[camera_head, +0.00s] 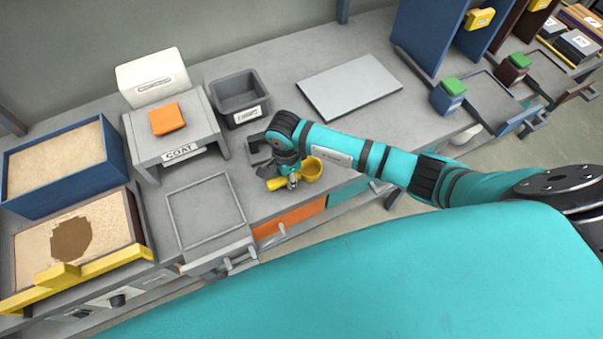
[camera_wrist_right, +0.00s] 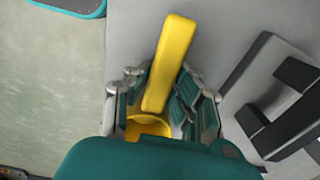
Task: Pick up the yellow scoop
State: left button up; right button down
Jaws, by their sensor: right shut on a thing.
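The yellow scoop (camera_head: 312,168) is at the front edge of the grey bench in the head view, with its round cup to the right of my gripper. My right gripper (camera_head: 291,180) is shut on the scoop. In the right wrist view the scoop's long yellow handle (camera_wrist_right: 170,62) runs up between the fingers of the right gripper (camera_wrist_right: 160,98), and part of the cup shows below. I cannot tell whether the scoop touches the bench. My left gripper is not in view.
A dark grey bracket (camera_wrist_right: 282,98) is close beside the gripper. A grey bin (camera_head: 240,92), a COAT stand (camera_head: 190,135) with an orange block (camera_head: 167,118), and a flat grey plate (camera_head: 349,87) are on the bench. A blue sand tray (camera_head: 98,188) is at left.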

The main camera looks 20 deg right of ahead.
notch_tip(320, 180, up, 9)
jog(key=shift+r+b, duration=0.1)
jog(key=shift+b, duration=0.9)
jog(key=shift+r, duration=0.4)
jog(key=shift+r, duration=0.1)
